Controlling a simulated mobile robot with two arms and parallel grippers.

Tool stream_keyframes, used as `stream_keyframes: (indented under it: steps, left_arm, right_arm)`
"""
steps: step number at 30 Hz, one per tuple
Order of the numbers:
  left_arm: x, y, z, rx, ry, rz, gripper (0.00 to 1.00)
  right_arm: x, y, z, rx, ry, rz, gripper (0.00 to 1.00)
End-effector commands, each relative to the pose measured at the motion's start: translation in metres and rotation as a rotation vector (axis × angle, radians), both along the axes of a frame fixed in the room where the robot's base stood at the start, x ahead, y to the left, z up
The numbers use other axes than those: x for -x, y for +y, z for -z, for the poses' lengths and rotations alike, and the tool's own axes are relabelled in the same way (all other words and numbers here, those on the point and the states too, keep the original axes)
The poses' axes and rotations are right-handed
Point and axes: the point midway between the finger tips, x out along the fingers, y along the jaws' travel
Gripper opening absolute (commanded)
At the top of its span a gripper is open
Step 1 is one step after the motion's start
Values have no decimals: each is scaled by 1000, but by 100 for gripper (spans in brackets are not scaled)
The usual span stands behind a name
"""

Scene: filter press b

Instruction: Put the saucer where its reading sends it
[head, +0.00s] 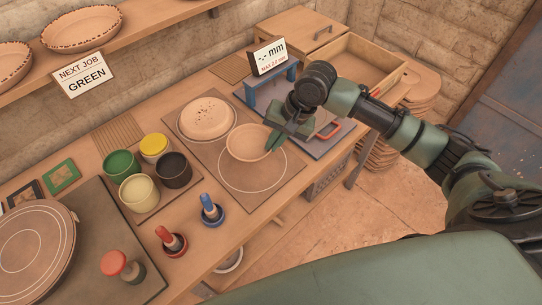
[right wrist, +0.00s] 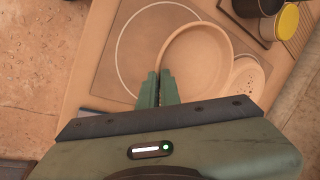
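The saucer (head: 248,143) is a plain clay-coloured round dish, right side up, over the mat with a white ring (head: 262,186). My right gripper (head: 273,140) is at its right rim. In the right wrist view the fingers (right wrist: 160,88) are close together with the saucer's rim (right wrist: 196,101) between them. I cannot tell whether the saucer touches the mat. The display (head: 269,57) reads "-.- mm" with "MAX 2.2 mm" below, above a blue gauge stand (head: 271,88). A sign (head: 84,74) says "NEXT JOB GREEN". My left gripper is not in view.
A speckled, holed dish (head: 206,118) sits just left of the saucer. Several glaze pots, including a green one (head: 122,165), stand left. Red (head: 171,241) and blue (head: 211,211) stamps stand near the front edge. An open wooden drawer (head: 363,72) is at the back right.

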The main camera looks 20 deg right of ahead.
Motion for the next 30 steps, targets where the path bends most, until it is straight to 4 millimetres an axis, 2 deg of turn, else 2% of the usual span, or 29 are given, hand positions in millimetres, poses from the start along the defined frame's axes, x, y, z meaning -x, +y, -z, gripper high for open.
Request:
stream_keyframes:
  steps: [3,10,17,29,30]
  left_arm:
    - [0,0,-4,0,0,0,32]
    - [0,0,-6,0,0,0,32]
    - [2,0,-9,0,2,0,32]
    - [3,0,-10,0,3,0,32]
    - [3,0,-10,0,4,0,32]
  right_arm:
    - [0,0,23,-1,2,1,0]
    - [0,1,44,-2,0,1,0]
    - [0,0,76,-2,1,1,0]
    - [-1,1,83,-2,-1,0,0]
    - [0,0,84,-1,-1,0,6]
